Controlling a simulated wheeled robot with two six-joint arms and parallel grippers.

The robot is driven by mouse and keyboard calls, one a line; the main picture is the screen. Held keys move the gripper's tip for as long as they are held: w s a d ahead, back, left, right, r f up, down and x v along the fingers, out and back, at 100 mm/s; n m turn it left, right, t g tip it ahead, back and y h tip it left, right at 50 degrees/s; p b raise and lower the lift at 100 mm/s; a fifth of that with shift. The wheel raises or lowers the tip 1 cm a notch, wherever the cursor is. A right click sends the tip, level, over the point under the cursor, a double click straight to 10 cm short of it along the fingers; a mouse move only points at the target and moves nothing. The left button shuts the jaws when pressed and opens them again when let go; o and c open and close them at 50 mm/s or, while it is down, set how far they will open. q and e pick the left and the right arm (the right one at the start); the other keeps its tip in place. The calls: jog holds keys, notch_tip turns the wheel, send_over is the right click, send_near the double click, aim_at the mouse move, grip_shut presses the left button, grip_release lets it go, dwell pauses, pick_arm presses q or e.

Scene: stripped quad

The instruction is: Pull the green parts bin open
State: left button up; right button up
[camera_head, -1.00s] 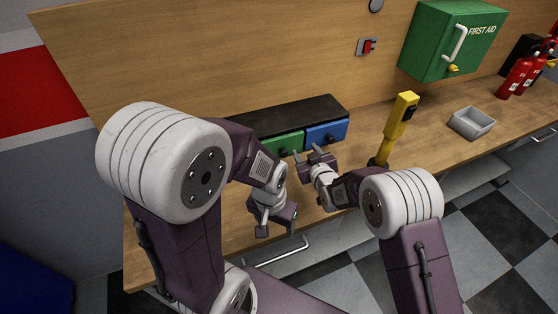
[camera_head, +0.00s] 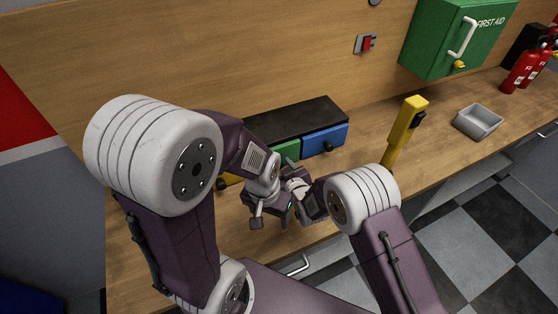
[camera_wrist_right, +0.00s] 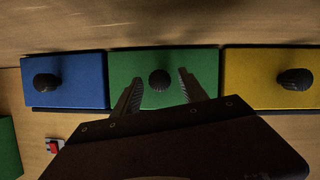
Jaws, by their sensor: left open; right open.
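The green parts bin (camera_head: 287,151) sits in a black-topped rack, between a blue bin and a yellow bin, and looks closed. In the right wrist view the green bin's front (camera_wrist_right: 142,64) shows a dark round knob (camera_wrist_right: 159,80). My right gripper (camera_wrist_right: 160,90) is open, with its fingers to either side of the knob and a gap visible on each side. In the head view the right gripper is mostly hidden behind my left wrist. My left gripper (camera_head: 272,221) is open and empty above the bench, in front of the rack.
The blue bin (camera_head: 326,139) and yellow bin (camera_head: 229,181) flank the green one. A yellow upright tool (camera_head: 404,130) and a grey tray (camera_head: 478,121) stand to the right on the wooden bench. A green first aid box (camera_head: 440,40) hangs on the wall. My two arms are close together.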

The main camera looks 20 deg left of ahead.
jog(key=shift+s+r, duration=0.1)
jog(key=shift+s, duration=0.1)
jog(key=shift+w, duration=0.15)
grip_shut()
dwell(1.1)
